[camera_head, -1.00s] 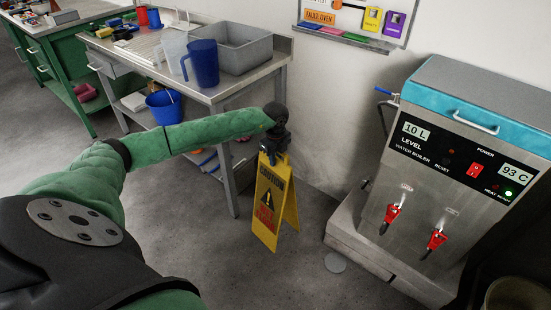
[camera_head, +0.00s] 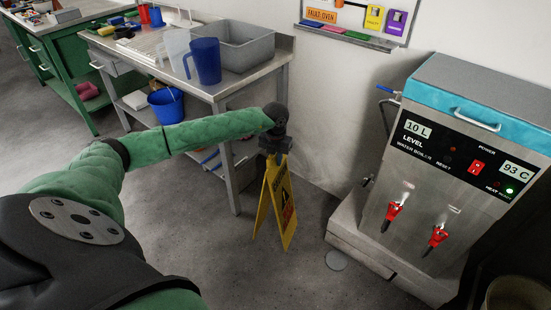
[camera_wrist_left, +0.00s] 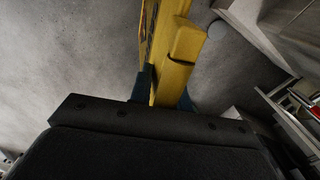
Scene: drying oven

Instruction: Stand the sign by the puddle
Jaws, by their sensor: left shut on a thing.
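The yellow caution sign (camera_head: 285,212) is an A-frame, upright with its two panels spread, on or just above the floor; I cannot tell whether its feet touch. My left gripper (camera_head: 274,155) is shut on its top edge. In the left wrist view the sign's yellow top (camera_wrist_left: 184,45) sits between the fingers of my left gripper (camera_wrist_left: 165,90). A small round grey patch (camera_head: 336,260) lies on the floor right of the sign, apart from it. It also shows in the left wrist view (camera_wrist_left: 217,29). I cannot tell whether it is the puddle or a drain. My right gripper is out of view.
The water boiler (camera_head: 445,180) stands on a pale plinth (camera_head: 375,262) to the right. A metal table (camera_head: 225,91) with a blue jug (camera_head: 203,63) and a grey bin (camera_head: 240,45) is behind my left arm. The floor in front of the sign is clear.

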